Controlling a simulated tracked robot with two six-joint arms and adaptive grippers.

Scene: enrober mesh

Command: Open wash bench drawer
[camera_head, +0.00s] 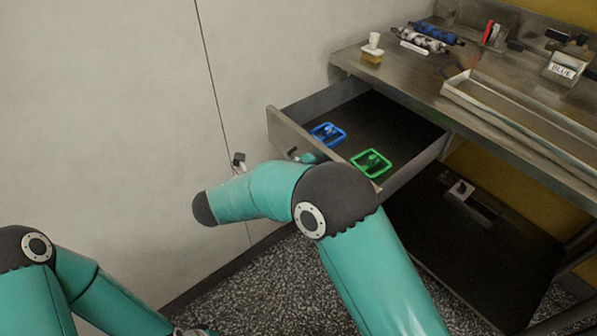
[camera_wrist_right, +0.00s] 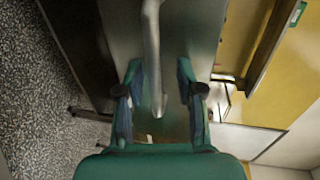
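The wash bench drawer (camera_head: 287,131) is pulled out from under the metal bench, and its dark inside shows in the head view. A blue-framed item (camera_head: 328,133) and a green-framed item (camera_head: 372,163) lie in it. In the right wrist view, the pale bar handle (camera_wrist_right: 152,50) runs between the two fingers of my right gripper (camera_wrist_right: 160,105). The fingers stand apart on either side, with gaps to the bar. In the head view my right arm hides most of this gripper and the handle. My left arm is at the lower left; its gripper is barely visible at the bottom edge.
A lower shelf (camera_head: 480,250) lies beneath. A pale wall (camera_head: 110,110) stands left; speckled floor is below.

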